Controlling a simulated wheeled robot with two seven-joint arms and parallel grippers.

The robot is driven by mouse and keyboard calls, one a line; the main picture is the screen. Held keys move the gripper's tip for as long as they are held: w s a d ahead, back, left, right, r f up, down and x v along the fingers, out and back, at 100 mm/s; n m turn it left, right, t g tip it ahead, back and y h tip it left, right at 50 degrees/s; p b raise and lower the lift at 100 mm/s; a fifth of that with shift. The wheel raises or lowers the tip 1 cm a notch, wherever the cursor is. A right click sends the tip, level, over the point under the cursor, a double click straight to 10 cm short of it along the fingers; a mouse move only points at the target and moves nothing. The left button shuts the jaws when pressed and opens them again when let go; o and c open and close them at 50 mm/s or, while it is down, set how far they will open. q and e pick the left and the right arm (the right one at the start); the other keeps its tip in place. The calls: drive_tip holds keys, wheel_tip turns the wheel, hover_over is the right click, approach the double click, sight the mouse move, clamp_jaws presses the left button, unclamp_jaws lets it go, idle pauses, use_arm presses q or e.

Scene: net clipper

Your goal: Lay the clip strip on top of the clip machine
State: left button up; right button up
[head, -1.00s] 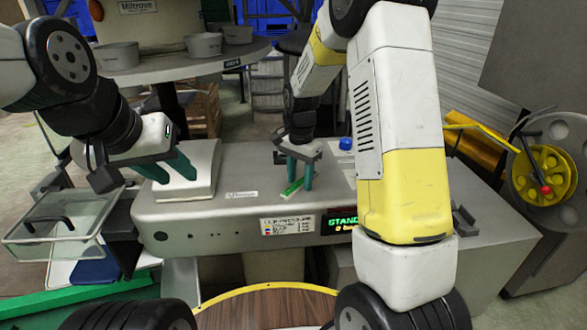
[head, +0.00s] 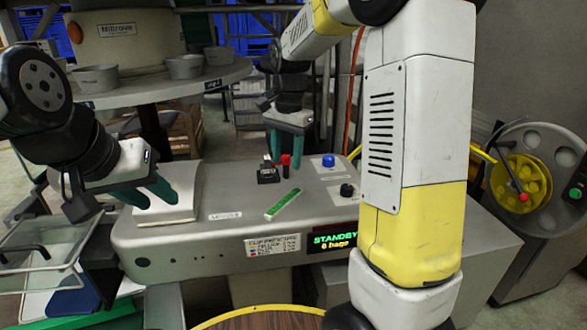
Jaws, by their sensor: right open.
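The green clip strip (head: 283,204) lies flat and at a slant on the grey top of the clip machine (head: 225,232), clear of both grippers. My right gripper (head: 286,146) is open and empty, raised above and behind the strip, with its green fingers pointing down. My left gripper (head: 150,192) is at the machine's left end, over the white block there. Its green fingers look spread apart, with nothing seen between them.
On the machine top are a small black part (head: 268,176), a red knob (head: 285,161), a blue button (head: 328,161) and a black knob (head: 347,190). A lit display (head: 333,240) reads STANDBY.

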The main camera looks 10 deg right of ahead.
drive_tip(key=s+d+r+n+t+y, duration=0.1)
drive_tip(key=s+r+n+t, duration=0.2)
drive_tip(key=s, duration=0.8)
drive_tip(key=s+d+r+n+t, duration=0.1)
drive_tip(key=s+n, duration=0.4)
drive_tip(key=s, duration=0.6)
wheel_tip(320, 180, up, 2)
drive_tip(key=shift+d+r+n+t+y, duration=0.2)
drive_tip(key=shift+d+n+t+y, duration=0.15)
drive_tip(key=shift+t, duration=0.55)
drive_tip(key=shift+c, duration=0.8)
drive_tip(key=shift+a, duration=0.15)
